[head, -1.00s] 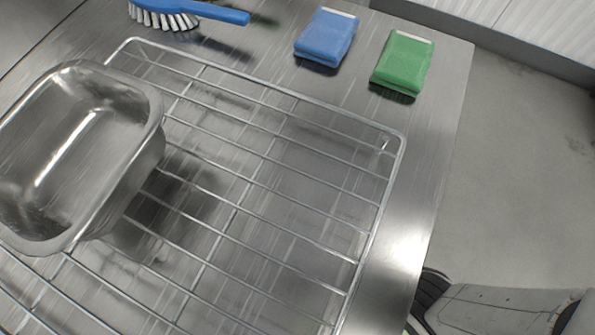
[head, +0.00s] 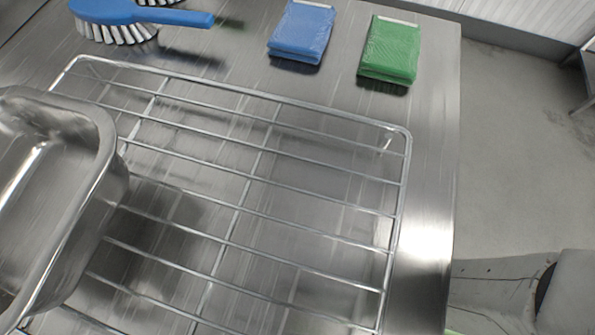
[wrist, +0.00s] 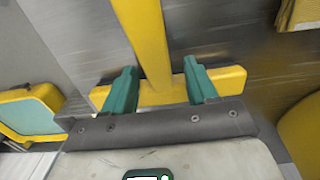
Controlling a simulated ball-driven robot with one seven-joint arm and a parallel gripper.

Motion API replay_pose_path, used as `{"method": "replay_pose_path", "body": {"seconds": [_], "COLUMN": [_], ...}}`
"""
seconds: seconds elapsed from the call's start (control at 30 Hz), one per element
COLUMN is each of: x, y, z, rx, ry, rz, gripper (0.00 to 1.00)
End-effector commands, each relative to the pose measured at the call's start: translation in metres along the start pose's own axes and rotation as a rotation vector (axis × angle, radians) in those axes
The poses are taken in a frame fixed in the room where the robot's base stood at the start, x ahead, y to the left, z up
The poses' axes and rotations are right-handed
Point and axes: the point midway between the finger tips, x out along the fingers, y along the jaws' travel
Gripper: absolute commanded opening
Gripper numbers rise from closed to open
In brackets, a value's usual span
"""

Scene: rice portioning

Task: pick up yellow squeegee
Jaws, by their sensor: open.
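In the wrist view, the yellow squeegee (wrist: 149,48) has a long handle running up out of the top edge and a crossbar that lies across the picture in front of my gripper (wrist: 159,70). My gripper is open. Its two green fingers stand apart, one on each side of the handle, and overlap the crossbar in the picture. I cannot tell whether they touch it. The squeegee and the gripper are outside the head view.
A wire rack (head: 404,190) lies on the steel table (head: 432,150), with a steel pan (head: 95,200) at left. A blue brush (head: 150,15), blue pad (head: 301,32) and green pad (head: 390,48) lie behind. Other yellow items (wrist: 42,97) flank the gripper.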

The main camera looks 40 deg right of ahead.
Motion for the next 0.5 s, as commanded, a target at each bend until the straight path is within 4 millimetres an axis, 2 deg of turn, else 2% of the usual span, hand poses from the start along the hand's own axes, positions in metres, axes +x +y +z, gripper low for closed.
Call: {"method": "replay_pose_path", "body": {"seconds": [0.03,0.1,0.37,0.5], "x": [0.0079,0.0117,0.0120,0.0119], "y": [0.0003,0.0003,0.0003,0.0004], "z": [-0.0002,0.0001,0.0003,0.0003], "rx": [0.000,0.000,0.000,0.000], "ry": [0.000,0.000,0.000,0.000], "rz": [0.000,0.000,0.000,0.000], "gripper": [0.57,0.57,0.57,0.44]}}
